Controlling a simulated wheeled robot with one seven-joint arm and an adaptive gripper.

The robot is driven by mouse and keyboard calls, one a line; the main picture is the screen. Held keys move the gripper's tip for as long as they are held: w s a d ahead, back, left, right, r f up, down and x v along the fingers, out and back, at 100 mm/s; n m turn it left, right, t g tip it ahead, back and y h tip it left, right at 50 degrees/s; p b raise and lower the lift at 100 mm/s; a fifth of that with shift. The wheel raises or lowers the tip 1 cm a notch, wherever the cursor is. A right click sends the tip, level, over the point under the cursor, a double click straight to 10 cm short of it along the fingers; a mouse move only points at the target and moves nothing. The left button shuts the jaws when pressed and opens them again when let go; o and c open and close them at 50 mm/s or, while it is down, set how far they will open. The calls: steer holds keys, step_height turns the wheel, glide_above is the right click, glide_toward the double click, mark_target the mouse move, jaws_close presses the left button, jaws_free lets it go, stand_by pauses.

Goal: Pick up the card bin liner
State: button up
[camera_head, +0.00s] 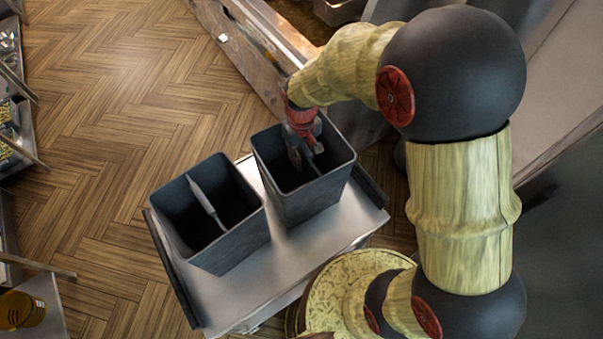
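Two dark grey, open-topped bin liners stand upright side by side on a metal trolley: a left one (238,247) and a right one (316,200). Each has a bar across its open top. No label shows, so I cannot tell which is the card bin liner. My gripper (304,158), red and grey, points down into the mouth of the right liner, at its bar. Its fingertips are small and partly hidden by the bar and the liner's dark inside. I cannot tell whether they are closed on the bar.
The trolley (285,268) has a bare metal top in front of the liners and dark rails at its sides. A counter edge (245,55) runs behind the right liner. Shelving (22,125) with goods stands at the far left. Open wooden floor (120,110) lies between.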

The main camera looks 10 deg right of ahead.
jaws_close()
stand_by(0.8)
